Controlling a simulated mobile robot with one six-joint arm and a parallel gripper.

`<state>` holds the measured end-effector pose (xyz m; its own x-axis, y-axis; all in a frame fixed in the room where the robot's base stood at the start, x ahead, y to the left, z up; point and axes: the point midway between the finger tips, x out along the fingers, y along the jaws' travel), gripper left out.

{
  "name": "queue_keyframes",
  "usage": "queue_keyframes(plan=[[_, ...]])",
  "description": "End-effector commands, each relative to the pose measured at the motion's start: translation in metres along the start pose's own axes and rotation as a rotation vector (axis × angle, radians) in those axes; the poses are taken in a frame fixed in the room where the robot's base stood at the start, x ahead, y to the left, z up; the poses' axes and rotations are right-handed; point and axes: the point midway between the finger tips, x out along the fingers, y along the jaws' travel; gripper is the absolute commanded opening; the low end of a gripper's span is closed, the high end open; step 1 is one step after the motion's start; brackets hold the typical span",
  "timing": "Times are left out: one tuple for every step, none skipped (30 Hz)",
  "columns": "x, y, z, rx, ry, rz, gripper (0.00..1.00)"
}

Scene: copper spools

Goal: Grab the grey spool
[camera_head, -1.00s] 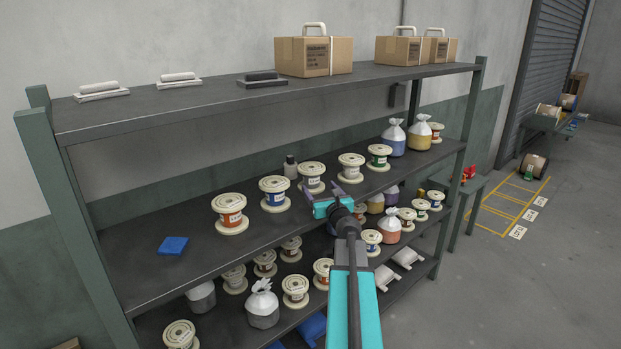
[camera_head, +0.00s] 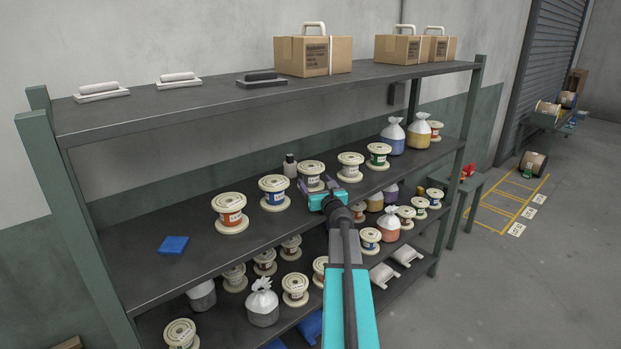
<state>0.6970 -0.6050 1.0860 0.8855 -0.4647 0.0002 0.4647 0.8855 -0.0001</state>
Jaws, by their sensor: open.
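Two spools with pale, greyish windings stand upright on the middle shelf: one spool (camera_head: 311,169) behind my gripper, and another spool (camera_head: 350,166) to its right. I cannot tell for certain which is the grey one. My gripper (camera_head: 317,184) is open and empty, with its fingers in front of the left pale spool. The gripper partly hides that spool's lower flange. Whether the fingers touch it cannot be seen.
An orange spool (camera_head: 230,213) and a blue spool (camera_head: 274,193) stand to the left, a green spool (camera_head: 378,156) to the right. A small bottle (camera_head: 290,166) stands behind. The upper shelf (camera_head: 190,103) runs overhead.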

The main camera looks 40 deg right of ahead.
Motion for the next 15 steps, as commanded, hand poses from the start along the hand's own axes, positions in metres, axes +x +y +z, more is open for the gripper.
queue_keyframes(plan=[[0.002, 0.0, 0.0, 0.0, 0.0, 0.0, 0.72], [0.004, 0.0, 0.0, 0.0, 0.0, 0.0, 0.72], [0.006, 0.0, 0.001, 0.0, 0.0, 0.0, 0.72], [0.008, 0.0, 0.001, 0.0, 0.0, 0.001, 0.72], [0.01, 0.0, 0.001, 0.0, 0.0, 0.001, 0.72], [0.013, 0.001, 0.001, 0.001, 0.0, 0.001, 0.72], [0.016, 0.001, 0.001, 0.001, 0.0, 0.002, 0.72], [0.019, 0.002, 0.001, 0.002, 0.0, 0.002, 0.72], [0.022, 0.002, 0.001, 0.002, 0.0, 0.002, 0.72], [0.025, 0.002, 0.001, 0.002, 0.0, 0.002, 0.72], [0.028, 0.002, 0.001, 0.001, 0.0, 0.002, 0.72], [0.031, 0.002, 0.001, 0.001, 0.0, 0.002, 0.72], [0.034, 0.002, 0.001, 0.0, 0.0, 0.002, 0.72], [0.036, 0.002, 0.001, 0.0, 0.0, 0.002, 0.72], [0.039, 0.001, 0.001, 0.0, 0.0, 0.002, 0.72]])
